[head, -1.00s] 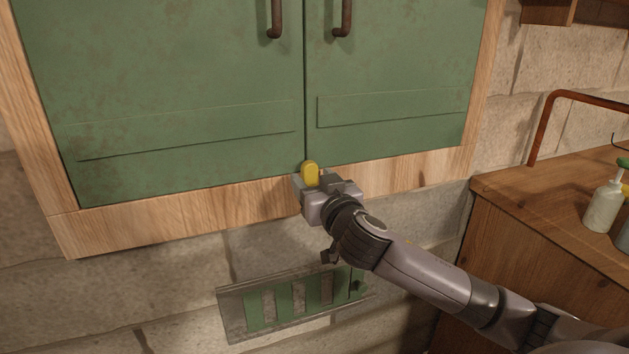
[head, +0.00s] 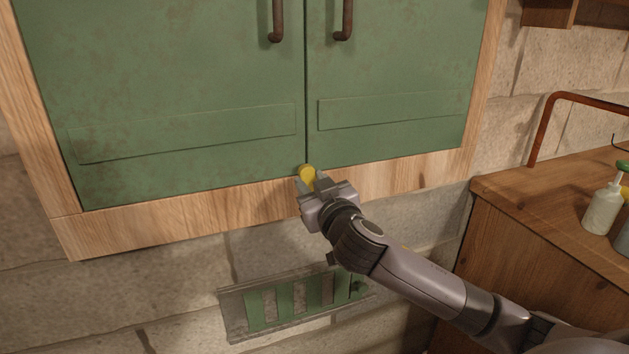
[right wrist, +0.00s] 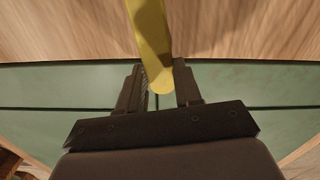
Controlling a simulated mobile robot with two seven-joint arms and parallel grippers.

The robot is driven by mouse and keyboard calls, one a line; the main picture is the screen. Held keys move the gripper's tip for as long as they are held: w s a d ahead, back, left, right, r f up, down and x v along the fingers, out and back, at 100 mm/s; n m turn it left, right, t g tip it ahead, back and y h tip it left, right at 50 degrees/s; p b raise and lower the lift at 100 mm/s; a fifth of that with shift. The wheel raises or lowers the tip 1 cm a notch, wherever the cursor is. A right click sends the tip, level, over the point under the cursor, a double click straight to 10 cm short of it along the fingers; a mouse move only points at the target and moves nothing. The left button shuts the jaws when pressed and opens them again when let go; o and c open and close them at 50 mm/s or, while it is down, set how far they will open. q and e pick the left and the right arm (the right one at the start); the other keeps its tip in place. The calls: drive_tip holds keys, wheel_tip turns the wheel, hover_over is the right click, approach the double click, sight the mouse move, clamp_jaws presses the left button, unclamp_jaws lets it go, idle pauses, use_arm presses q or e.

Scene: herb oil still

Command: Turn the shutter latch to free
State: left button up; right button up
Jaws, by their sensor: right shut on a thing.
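The yellow shutter latch (head: 308,176) sits on the wooden frame at the bottom of the seam between two green shutters (head: 200,100). Its upper end shows above my gripper, leaning a little to the left in the head view. My right gripper (head: 316,184) is at the latch with a finger on either side of it, shut on it. In the right wrist view the yellow latch (right wrist: 150,45) runs down from the top edge to between the two fingers (right wrist: 158,88). The fingers hide part of the latch in the head view. My left gripper is not in view.
Two dark handles (head: 277,20) hang on the shutters above. A metal vent with green slats (head: 285,305) is in the stone wall below. At right a wooden counter (head: 540,215) holds a pump bottle (head: 604,208) and a copper pipe (head: 541,130).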

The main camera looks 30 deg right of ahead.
drive_tip(key=n+p, duration=0.1)
drive_tip(key=n, duration=0.3)
drive_tip(key=a+f+n+p, duration=0.1)
drive_tip(key=n+p, duration=0.1)
drive_tip(key=n, duration=0.2)
drive_tip(key=a+n+p, duration=0.1)
drive_tip(key=n+p, duration=0.1)
drive_tip(key=n, duration=0.1)
drive_tip(key=shift+w+a+f+n, duration=0.15)
drive_tip(key=shift+w+f+n, duration=0.1)
drive_tip(key=shift+f+n, duration=0.15)
drive_tip(key=shift+a+f+n+p, duration=0.1)
drive_tip(key=shift+f+n+p, duration=0.3)
drive_tip(key=shift+n, duration=0.55)
drive_tip(key=shift+f+n+p, duration=0.2)
drive_tip(key=shift+n+p, duration=0.35)
drive_tip(key=shift+n, duration=0.4)
drive_tip(key=shift+f+n, duration=0.1)
drive_tip(key=shift+n, duration=0.2)
drive_tip(key=o, duration=1)
drive_tip(key=shift+o, duration=0.2)
drive_tip(key=v, duration=0.7)
drive_tip(key=shift+b, duration=0.35)
